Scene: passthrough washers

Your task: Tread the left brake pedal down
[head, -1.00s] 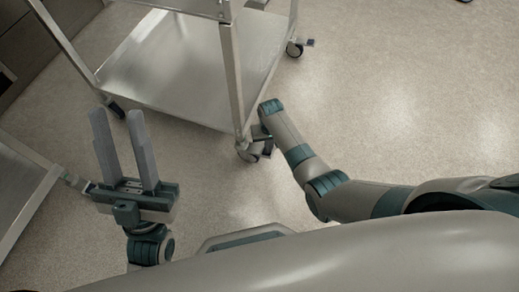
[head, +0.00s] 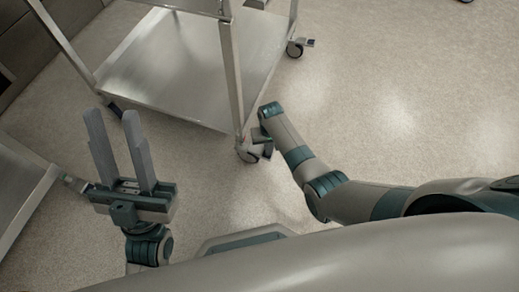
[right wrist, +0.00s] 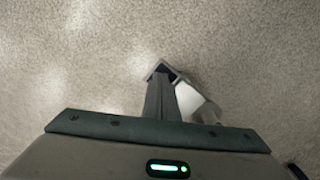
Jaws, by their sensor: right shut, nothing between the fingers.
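The metal cart (head: 178,82) stands on casters. Its nearest caster (head: 246,153) is at the lower corner in the head view, with a small dark pedal-like part (head: 262,143) beside it. My right gripper (right wrist: 160,82) is shut and empty, its fingers pointing down at this caster. In the right wrist view the fingertips overlap a pale angled piece (right wrist: 149,72), with a whitish wheel-like part (right wrist: 194,100) right beside the fingers. I cannot tell whether they touch.
Another caster with a pedal (head: 309,42) is at the cart's right corner, and a third (head: 115,109) is at the left. A second metal table or cart (head: 22,185) stands at the far left, close to my left gripper. The floor on the right is open.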

